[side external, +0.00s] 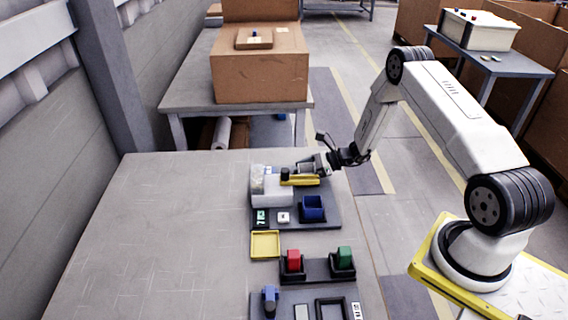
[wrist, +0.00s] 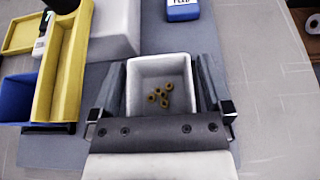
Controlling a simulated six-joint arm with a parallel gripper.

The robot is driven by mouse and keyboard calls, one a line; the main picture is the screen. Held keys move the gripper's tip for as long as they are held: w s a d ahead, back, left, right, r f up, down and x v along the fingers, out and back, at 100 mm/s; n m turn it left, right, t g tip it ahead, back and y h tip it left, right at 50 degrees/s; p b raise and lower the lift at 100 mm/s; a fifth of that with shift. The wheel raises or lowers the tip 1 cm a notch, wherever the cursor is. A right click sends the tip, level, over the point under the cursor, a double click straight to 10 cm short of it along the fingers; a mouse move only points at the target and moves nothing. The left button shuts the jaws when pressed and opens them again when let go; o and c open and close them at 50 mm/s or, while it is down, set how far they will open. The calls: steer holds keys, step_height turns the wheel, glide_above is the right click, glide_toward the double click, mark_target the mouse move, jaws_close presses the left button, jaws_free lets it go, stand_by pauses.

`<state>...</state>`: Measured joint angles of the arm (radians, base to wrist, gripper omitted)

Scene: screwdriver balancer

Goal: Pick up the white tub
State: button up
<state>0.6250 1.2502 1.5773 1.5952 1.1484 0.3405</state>
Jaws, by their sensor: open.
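The white tub (wrist: 143,67) is open-topped and upright in the wrist view, with several small brass-coloured rings (wrist: 159,97) on its floor. My gripper (wrist: 160,82) is open, with one dark finger along the tub's left side and one along its right side. Whether the fingers touch the walls I cannot tell; they look close. The dark gripper body hides the tub's near side. In the side external view my gripper (side external: 318,164) is at the far right of the dark board, and the tub is mostly hidden by the fingers there.
A long yellow tray (wrist: 59,70) and a white block (wrist: 112,32) lie left of the tub. A blue bin (wrist: 17,98) is farther left. A blue labelled box (wrist: 182,10) stands beyond the tub. Red (side external: 293,260) and green (side external: 344,257) parts sit in holders. The table's left side is clear.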

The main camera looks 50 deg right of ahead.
steer(key=shift+c, duration=0.2)
stand_by(0.3)
steer(key=c, duration=1)
steer(key=shift+c, duration=0.2)
steer(key=shift+r, duration=0.2)
steer(key=shift+r, duration=0.8)
steer(key=s+a+r, duration=0.3)
steer(key=s+r, duration=0.8)
steer(key=s, duration=0.2)
steer(key=shift+s+a, duration=0.2)
steer(key=shift+s, duration=0.1)
